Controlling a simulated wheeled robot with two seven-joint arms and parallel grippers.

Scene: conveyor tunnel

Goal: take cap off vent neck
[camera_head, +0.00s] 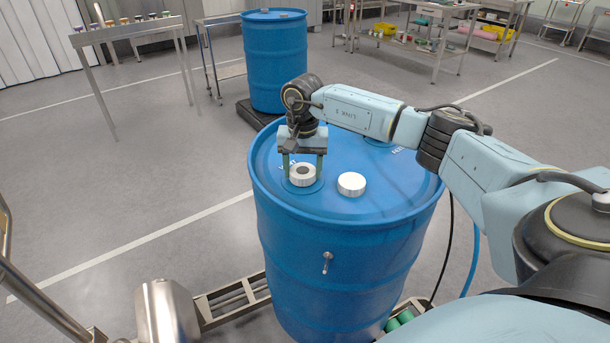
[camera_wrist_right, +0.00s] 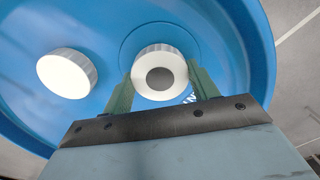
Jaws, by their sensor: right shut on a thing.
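A white ribbed cap (camera_head: 302,175) with a dark grey centre is at the left part of the blue drum's top (camera_head: 330,207), inside a round recessed ring. My right gripper (camera_head: 304,168) points down and is shut on this cap, one green finger on each side. In the right wrist view the cap (camera_wrist_right: 160,73) sits between the fingertips. The vent neck is hidden under it, and I cannot tell whether the cap is seated or slightly raised. A second, plain white cap (camera_head: 351,184) is on the drum top to the right, apart from the gripper. My left gripper is not in view.
A small metal tap (camera_head: 327,262) sticks out of the drum's front. Another blue drum (camera_head: 275,60) stands behind. A table with small items (camera_head: 125,30) is at the back left, and a metal frame (camera_head: 232,302) lies by the drum's base. The drum top's front is clear.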

